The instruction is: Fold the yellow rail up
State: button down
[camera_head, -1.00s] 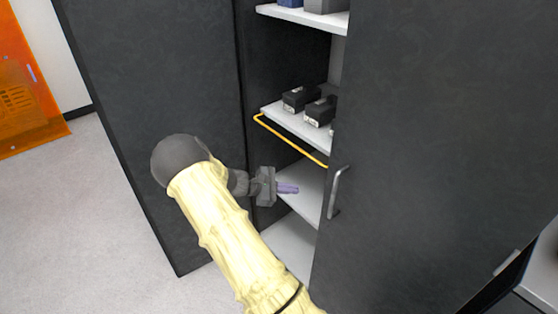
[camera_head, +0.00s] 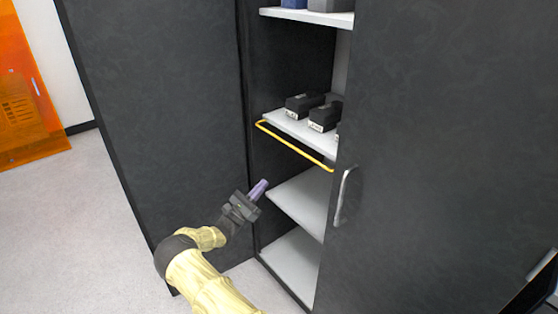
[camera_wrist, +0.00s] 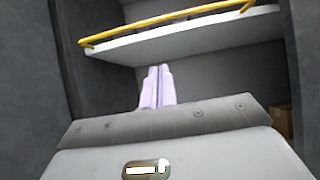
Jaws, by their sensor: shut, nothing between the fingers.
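The yellow rail (camera_head: 296,147) runs along the front of the middle shelf in the cabinet, a little below the shelf's front edge in the head view. In the wrist view the yellow rail (camera_wrist: 180,24) crosses the top of the picture along the shelf edge. My gripper (camera_head: 261,187) is below and left of the rail in the head view, apart from it, with its fingers angled up toward the shelf. In the wrist view the pale purple fingers of my gripper (camera_wrist: 157,85) are together and empty, pointing at the space under the shelf.
The middle shelf (camera_head: 275,116) carries dark boxes (camera_head: 323,117). A lower shelf (camera_head: 300,201) is bare. The left dark door (camera_head: 155,110) stands open; the right dark door (camera_head: 450,130) has a metal handle (camera_head: 345,197) near the opening. An orange panel (camera_head: 28,100) stands at far left.

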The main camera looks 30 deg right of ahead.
jog(key=a+r+x, duration=0.1)
jog(key=r+x, duration=0.1)
jog(key=x, duration=1.1)
jog(key=shift+a, duration=0.3)
jog(key=shift+s+a+r+p, duration=0.1)
jog(key=shift+a+r+p, duration=0.1)
jog(key=shift+p, duration=0.1)
jog(key=shift+d+r+y+p, duration=0.1)
jog(key=shift+d+y+p, duration=0.05)
jog(key=shift+y+p, duration=0.2)
